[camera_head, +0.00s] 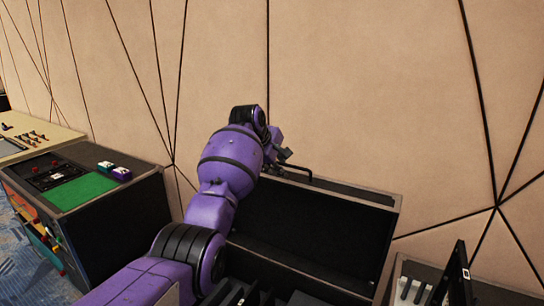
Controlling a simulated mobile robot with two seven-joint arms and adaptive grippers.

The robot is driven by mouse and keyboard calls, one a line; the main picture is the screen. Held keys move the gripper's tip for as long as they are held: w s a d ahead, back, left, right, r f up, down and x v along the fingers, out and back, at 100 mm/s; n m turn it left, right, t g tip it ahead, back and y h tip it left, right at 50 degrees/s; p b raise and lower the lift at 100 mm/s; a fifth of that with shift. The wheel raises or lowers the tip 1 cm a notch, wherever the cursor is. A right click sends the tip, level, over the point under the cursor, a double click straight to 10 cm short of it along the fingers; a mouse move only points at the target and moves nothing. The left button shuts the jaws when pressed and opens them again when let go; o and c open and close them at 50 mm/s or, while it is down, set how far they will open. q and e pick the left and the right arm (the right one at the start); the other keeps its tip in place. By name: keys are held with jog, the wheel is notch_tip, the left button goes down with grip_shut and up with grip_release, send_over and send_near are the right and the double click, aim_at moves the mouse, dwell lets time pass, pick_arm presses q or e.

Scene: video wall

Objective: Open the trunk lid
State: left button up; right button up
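The black trunk's lid (335,240) stands raised, its dark inner face toward me and its grey rim along the top near the wall. Below it, the trunk's open inside shows only partly at the bottom edge, with dark and grey items in it. My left arm, purple, comes in from the lower left and crosses the lid's left side. My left gripper (284,154) is at the lid's upper left edge, partly hidden by the wrist. A thin dark bar shows beside it; I cannot tell whether they touch. Finger opening is unclear. My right gripper is out of view.
A cabinet with a green-panelled top (85,188) and small coloured blocks stands at left, with a beige console (30,135) behind it. A panelled wall (370,90) is close behind the lid. At lower right is a low dark unit (500,296) with an upright black frame (457,275).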

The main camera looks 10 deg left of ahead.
pick_arm(q)
jog(key=v, duration=0.5)
jog(key=shift+s+r, duration=0.2)
jog(key=shift+r, duration=0.05)
